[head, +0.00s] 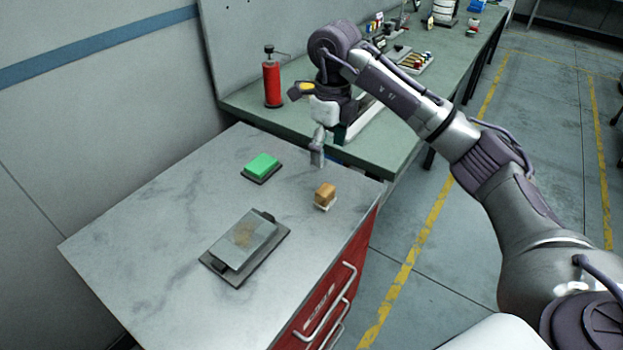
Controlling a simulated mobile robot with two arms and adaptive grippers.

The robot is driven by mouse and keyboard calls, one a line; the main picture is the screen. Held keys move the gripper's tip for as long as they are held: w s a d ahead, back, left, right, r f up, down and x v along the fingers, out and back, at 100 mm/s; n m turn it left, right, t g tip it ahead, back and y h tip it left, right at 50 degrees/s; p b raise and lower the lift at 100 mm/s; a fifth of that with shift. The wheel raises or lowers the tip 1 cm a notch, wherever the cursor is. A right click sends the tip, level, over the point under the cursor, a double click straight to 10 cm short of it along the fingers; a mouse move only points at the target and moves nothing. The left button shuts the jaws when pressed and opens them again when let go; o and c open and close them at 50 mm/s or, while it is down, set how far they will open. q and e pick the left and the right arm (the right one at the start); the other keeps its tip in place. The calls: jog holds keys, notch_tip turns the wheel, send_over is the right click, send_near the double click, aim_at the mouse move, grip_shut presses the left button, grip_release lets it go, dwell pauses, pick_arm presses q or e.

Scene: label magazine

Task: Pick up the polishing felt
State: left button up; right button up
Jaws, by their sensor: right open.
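A small tan block with a white layer underneath (325,196), which looks like the polishing felt, sits near the right edge of the marble-look top (130,235). My right gripper (317,155) hangs above and behind it in the picture, fingers pointing down. It is open and empty, apart from the block. The fingers overlap in this view, so the gap between them hardly shows. My left gripper is not in view.
A green block on a dark base (262,166) lies left of the tan block. A metal plate with a brownish patch (246,240) lies on a dark board in front. A green bench (400,150) behind carries a red bottle (272,82) and several small items.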

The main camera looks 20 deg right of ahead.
jog(key=p, duration=0.1)
send_over(325, 189)
jog(key=s, duration=0.1)
jog(key=f, duration=0.6)
jog(key=shift+d+f, duration=0.3)
jog(key=f, duration=0.1)
jog(key=f+p, duration=0.1)
jog(key=f, duration=0.1)
jog(key=shift+w+a+p, duration=0.2)
jog(key=shift+w+p, duration=0.05)
jog(key=shift+p, duration=0.15)
jog(key=shift+w+f+p, duration=0.2)
jog(key=shift+f+p, duration=0.15)
jog(key=shift+f, duration=1.3)
jog(key=c, duration=1.2)
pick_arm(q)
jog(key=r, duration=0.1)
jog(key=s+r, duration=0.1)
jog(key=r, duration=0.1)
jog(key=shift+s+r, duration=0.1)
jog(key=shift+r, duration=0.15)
pick_arm(e)
jog(key=shift+c, duration=0.2)
